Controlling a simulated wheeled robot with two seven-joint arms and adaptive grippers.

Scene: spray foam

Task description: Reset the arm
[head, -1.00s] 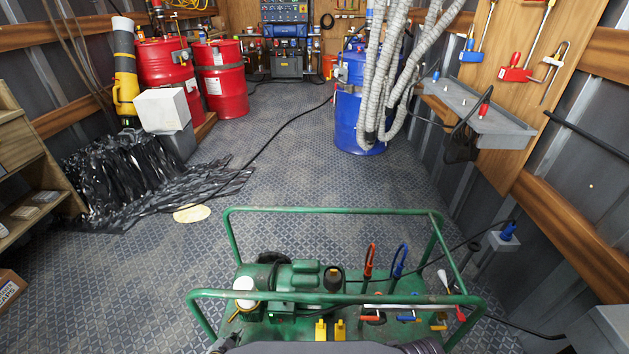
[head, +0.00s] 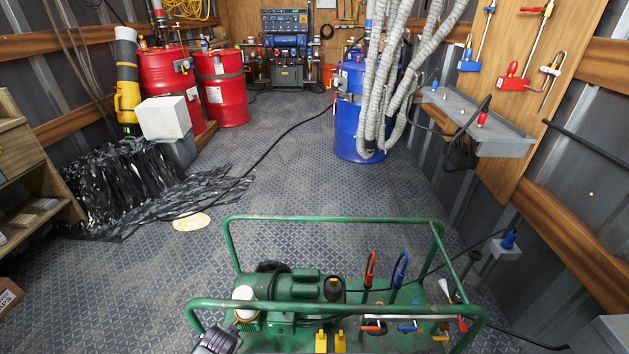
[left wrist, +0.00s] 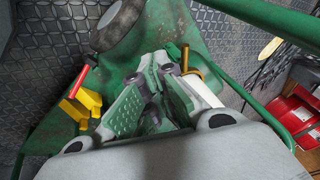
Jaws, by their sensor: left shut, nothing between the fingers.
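My left gripper (left wrist: 160,75) fills the middle of the left wrist view, with its grey-green fingers shut and nothing between them. It is over or close to the green machine (left wrist: 165,25); I cannot tell whether it touches it. In the head view, a grey and black part of my left arm shows at the bottom edge, by the front left corner of the green tube-framed machine (head: 305,308). The fingertips cannot be made out there. My right gripper is in neither view.
Yellow valve handles (left wrist: 84,100) are close left of the left gripper. The machine's green rail (head: 330,308) crosses above its body. Red drums (head: 222,85) and a blue drum (head: 356,120) stand farther back. A black cable crosses the open floor (head: 290,175).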

